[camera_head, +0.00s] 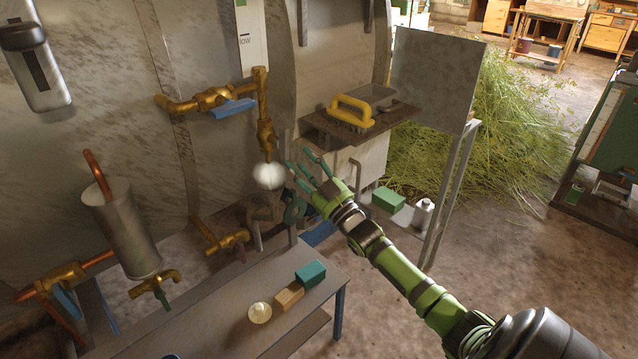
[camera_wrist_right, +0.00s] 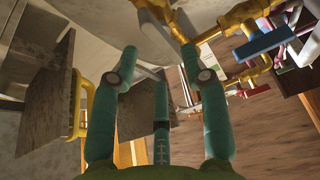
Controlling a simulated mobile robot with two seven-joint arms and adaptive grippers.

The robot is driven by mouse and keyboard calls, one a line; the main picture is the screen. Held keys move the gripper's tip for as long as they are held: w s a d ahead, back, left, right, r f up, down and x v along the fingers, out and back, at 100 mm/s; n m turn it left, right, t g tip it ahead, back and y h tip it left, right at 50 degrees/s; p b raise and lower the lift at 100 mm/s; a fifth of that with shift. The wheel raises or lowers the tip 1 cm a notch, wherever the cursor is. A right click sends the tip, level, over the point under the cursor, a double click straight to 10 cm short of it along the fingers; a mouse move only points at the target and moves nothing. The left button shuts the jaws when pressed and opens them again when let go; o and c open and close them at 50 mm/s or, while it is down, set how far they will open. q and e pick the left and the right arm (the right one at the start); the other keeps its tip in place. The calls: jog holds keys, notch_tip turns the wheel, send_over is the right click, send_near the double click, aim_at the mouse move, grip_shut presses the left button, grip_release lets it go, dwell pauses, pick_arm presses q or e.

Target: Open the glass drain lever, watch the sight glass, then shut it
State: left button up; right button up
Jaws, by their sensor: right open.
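A brass valve with a blue lever (camera_head: 233,108) sits on a pipe from the large metal tank. The pipe bends down to a brass fitting (camera_head: 266,135), with a pale round blur (camera_head: 268,176), perhaps steam, below it. I cannot tell which lever is the glass drain lever. A white strip marked "low" (camera_head: 251,38) is above; the sight glass itself is not clear. My right gripper (camera_head: 297,170) is open and empty, just right of the blur. In the wrist view its fingers (camera_wrist_right: 158,55) spread near a grey rod and brass pipework (camera_wrist_right: 240,15). My left gripper is out of view.
A low bench (camera_head: 215,310) holds a green block (camera_head: 311,273), a wooden block (camera_head: 289,296) and a pale round item (camera_head: 259,312). Other brass valves (camera_head: 228,243) stand lower left.

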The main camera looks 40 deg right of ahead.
jog(key=v, duration=0.7)
jog(key=shift+s, duration=0.2)
dwell(1.1)
